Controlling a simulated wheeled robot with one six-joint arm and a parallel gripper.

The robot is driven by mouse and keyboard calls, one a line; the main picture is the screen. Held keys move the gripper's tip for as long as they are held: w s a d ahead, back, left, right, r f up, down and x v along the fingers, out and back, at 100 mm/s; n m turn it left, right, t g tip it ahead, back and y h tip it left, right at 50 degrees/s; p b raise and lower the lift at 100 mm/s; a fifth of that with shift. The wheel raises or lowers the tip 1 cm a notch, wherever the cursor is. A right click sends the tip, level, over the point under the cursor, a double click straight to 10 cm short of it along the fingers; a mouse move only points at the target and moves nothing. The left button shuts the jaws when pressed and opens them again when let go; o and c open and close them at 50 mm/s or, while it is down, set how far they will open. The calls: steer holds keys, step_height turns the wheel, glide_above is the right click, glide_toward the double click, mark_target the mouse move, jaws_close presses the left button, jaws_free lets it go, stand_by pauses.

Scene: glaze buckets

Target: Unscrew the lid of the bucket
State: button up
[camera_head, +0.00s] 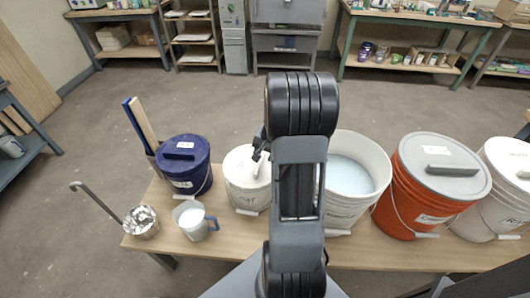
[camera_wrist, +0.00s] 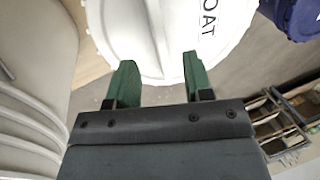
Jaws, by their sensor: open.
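The white bucket (camera_head: 248,198) stands on the wooden bench, between the blue bucket and an open white bucket. Its white lid (camera_head: 241,163) is on it; my arm covers its right side in the head view. In the wrist view the lid (camera_wrist: 118,30) fills the top, with a raised bar across it and dark letters reading "OAT". My gripper (camera_wrist: 160,78) has green fingers, apart and empty between them, by the lid's edge. In the head view my gripper (camera_head: 261,152) is over the lid's right part. I cannot tell whether the fingers touch the lid.
The open bucket (camera_head: 352,178) holds pale liquid, close right of my gripper. An orange bucket (camera_head: 408,192) and another white bucket (camera_head: 500,200) stand further right. Left are the blue bucket (camera_head: 184,165), a jug (camera_head: 194,222) and a metal ladle (camera_head: 142,222). Shelves line the back; the floor between is clear.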

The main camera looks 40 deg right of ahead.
mark_target(260, 161)
steer(key=shift+b+x, duration=1.6)
steer(key=shift+x, duration=0.9)
steer(key=c, duration=0.9)
jaws_close()
steer(key=shift+w, duration=0.1)
